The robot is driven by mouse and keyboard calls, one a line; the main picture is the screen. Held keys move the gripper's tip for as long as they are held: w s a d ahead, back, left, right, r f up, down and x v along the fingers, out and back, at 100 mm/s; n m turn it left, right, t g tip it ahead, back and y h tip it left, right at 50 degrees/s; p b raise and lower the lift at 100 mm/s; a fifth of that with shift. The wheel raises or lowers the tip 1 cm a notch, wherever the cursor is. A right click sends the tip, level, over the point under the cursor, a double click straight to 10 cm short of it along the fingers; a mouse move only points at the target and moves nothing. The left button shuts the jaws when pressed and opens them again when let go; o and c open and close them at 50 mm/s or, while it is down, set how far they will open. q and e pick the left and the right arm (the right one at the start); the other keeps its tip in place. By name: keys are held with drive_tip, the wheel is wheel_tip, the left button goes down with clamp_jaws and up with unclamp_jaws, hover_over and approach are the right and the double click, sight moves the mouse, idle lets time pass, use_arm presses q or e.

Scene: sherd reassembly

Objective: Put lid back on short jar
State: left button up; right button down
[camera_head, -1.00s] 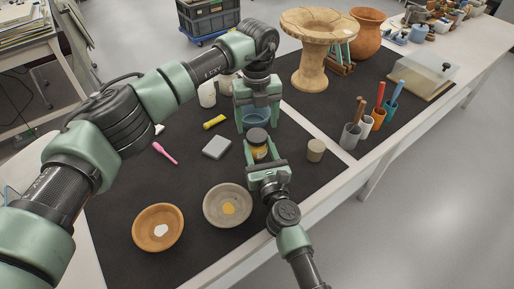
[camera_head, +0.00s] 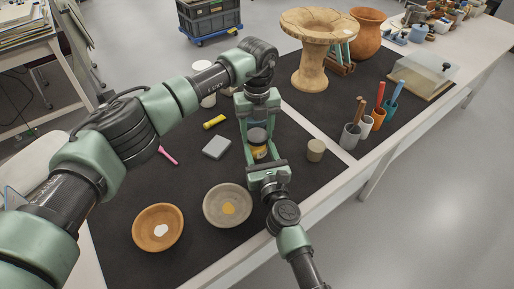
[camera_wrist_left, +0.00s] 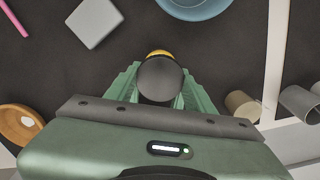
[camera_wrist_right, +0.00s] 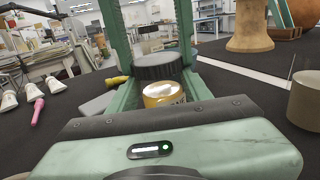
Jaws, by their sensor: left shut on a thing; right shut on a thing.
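The dark round lid (camera_head: 257,134) is between the fingertips of my left gripper (camera_head: 258,131), which is shut on it. The short jar (camera_head: 259,153), with a yellow band, is between the fingers of my right gripper (camera_head: 261,157), which is shut on it. The lid is directly above the jar. In the left wrist view the lid (camera_wrist_left: 160,79) covers most of the jar, and only a yellow edge (camera_wrist_left: 159,53) shows.
A grey block (camera_head: 217,147), yellow tube (camera_head: 214,122) and pink tool (camera_head: 168,155) lie left of the grippers. Two bowls (camera_head: 139,230) (camera_head: 245,207) are nearer. A tan cylinder (camera_head: 315,150) stands right. A blue bowl (camera_wrist_left: 195,8) lies beyond the jar.

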use_arm(q)
drive_tip(key=m, duration=0.3)
drive_tip(key=o, duration=1.5)
drive_tip(key=shift+r, duration=2.25)
